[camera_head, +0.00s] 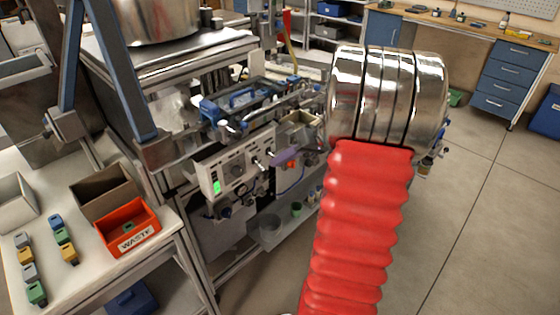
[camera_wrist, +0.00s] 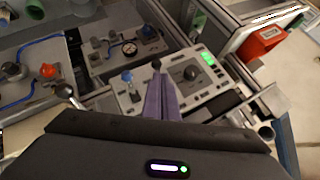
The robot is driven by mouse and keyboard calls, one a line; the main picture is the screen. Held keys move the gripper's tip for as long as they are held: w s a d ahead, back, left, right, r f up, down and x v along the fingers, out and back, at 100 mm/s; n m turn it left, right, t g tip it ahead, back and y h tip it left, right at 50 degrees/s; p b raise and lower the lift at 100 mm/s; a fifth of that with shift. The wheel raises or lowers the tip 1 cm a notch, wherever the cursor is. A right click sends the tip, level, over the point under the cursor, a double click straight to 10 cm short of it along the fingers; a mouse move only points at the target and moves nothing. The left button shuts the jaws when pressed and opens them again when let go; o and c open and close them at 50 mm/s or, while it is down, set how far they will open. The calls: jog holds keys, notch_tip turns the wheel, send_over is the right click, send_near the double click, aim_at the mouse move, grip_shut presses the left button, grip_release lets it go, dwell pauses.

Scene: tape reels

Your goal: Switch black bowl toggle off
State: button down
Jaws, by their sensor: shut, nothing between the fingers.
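A toggle with a black ball tip (camera_wrist: 156,64) stands on the light grey control panel (camera_wrist: 208,88) in the wrist view. The purple fingers of my gripper (camera_wrist: 160,80) are shut and empty, with their tips right by this toggle; I cannot tell whether they touch it. A blue-tipped toggle (camera_wrist: 127,76) stands just left of it. A dark round knob (camera_wrist: 191,73) and a lit green display (camera_wrist: 208,58) are to the right.
A red bin (camera_head: 128,227) sits on the left table.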

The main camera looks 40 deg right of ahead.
jog(key=s+d+r, duration=0.3)
jog(key=s+d, duration=0.3)
jog(key=s, duration=0.4)
jog(key=shift+s+r, duration=0.3)
jog(key=shift+s, duration=0.05)
jog(key=shift+d, duration=0.1)
jog(key=s+a+f+m+g+h, duration=0.2)
jog(key=s+a+f+m+g, duration=0.2)
jog(key=a+m, duration=0.25)
jog(key=a+r+n+h, duration=0.1)
jog(key=a+r+n, duration=0.2)
jog(key=a, duration=0.7)
jog(key=a+r+n+t+h, duration=0.1)
jog(key=a+r+n, duration=0.2)
jog(key=a, duration=0.8)
jog(key=a+r+n+h, duration=0.1)
jog(key=a+r+n, duration=0.2)
jog(key=a, duration=0.8)
jog(key=shift+a+r+t, duration=0.15)
jog(key=shift+r+t, duration=0.15)
